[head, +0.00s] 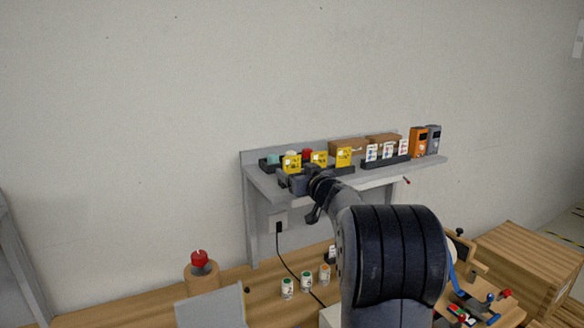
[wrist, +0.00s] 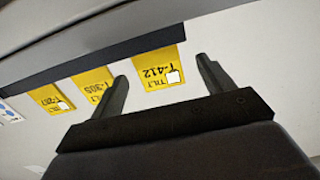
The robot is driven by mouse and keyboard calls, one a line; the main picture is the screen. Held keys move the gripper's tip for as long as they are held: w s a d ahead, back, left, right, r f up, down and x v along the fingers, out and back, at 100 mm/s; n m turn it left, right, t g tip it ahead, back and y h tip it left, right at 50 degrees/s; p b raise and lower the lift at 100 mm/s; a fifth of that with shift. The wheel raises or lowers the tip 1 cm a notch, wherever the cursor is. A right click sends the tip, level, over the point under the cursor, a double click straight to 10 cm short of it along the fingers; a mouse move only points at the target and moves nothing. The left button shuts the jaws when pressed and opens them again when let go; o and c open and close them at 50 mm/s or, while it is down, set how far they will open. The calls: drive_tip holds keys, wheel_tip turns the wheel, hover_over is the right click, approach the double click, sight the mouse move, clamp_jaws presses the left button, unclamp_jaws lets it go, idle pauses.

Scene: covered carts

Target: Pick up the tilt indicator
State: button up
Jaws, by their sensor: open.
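Several yellow tilt indicators hang in a row on a dark rail. In the wrist view the one marked T-412 (wrist: 160,72) appears upside down between my two fingers, with a small white patch on it. The T-305 indicator (wrist: 92,88) is partly hidden behind my left finger. The T-207 indicator (wrist: 50,100) is further left. In the head view, yellow indicators stand at the left end (head: 291,165), the middle (head: 319,158) and the right (head: 343,157) of the shelf's front. My gripper (wrist: 163,69) is open and empty; in the head view it (head: 292,182) is at the shelf's left front.
The grey shelf (head: 262,183) also holds brown boxes (head: 348,147), white cards (head: 372,152) and orange and grey devices (head: 418,141). Below, the wooden bench holds small jars (head: 306,281) and a red button (head: 200,260). A black cable hangs from a wall socket (head: 278,222).

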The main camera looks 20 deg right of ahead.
sight(292, 170)
drive_tip(key=shift+w+d, duration=0.1)
drive_tip(key=shift+w, duration=1.05)
drive_tip(key=shift+s, duration=0.1)
drive_tip(key=c, duration=1)
